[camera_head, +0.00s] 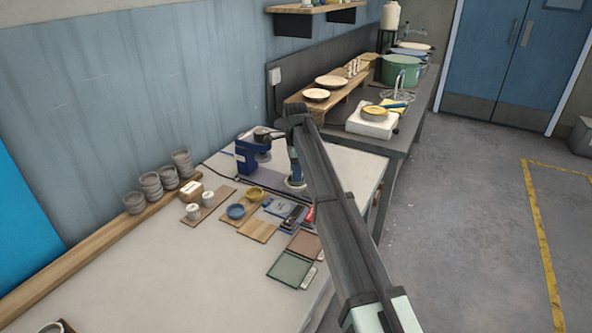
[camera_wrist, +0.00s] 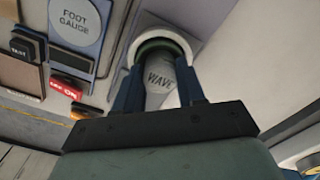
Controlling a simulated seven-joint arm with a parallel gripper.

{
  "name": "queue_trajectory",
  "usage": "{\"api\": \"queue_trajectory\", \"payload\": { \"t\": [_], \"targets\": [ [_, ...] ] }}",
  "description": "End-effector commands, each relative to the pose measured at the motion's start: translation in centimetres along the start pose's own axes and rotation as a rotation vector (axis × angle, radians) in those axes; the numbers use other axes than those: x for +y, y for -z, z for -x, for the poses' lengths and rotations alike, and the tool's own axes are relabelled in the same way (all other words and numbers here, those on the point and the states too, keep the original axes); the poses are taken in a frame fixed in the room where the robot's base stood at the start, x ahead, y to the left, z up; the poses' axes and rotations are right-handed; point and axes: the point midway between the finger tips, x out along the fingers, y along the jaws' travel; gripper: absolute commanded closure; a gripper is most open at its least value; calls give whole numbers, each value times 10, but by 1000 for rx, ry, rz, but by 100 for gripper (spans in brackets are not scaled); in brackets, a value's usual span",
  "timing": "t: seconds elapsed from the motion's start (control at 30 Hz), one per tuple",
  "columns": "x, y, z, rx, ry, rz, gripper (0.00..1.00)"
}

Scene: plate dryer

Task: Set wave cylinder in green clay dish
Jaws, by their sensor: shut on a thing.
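The wave cylinder (camera_wrist: 160,79) is a grey cylinder lettered WAVE, seen in the wrist view. My gripper (camera_wrist: 162,92) is shut on it, with one dark blue finger on each side. Its far end meets a dark green ring inside a white round rim (camera_wrist: 199,45); I cannot tell whether it still rests there. In the head view my gripper (camera_head: 295,168) is over the right back of the table, and my arm hides most of the cylinder. The green dish (camera_head: 289,269) is a shallow, square, empty tray near the table's right edge, nearer the camera than my gripper.
A reddish-brown tray (camera_head: 304,244) lies beside the green dish.

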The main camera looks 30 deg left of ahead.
Motion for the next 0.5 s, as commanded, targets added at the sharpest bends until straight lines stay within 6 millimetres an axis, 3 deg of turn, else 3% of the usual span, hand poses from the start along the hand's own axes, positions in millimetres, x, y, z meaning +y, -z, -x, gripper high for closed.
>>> {"api": "queue_trajectory", "payload": {
  "t": [0.07,0.1,0.33,0.5],
  "targets": [
    [0,0,-2,0,0,0,93],
    [0,0,-2,0,0,0,58],
    [0,0,-2,0,0,0,36],
    [0,0,-2,0,0,0,35]
  ]
}}
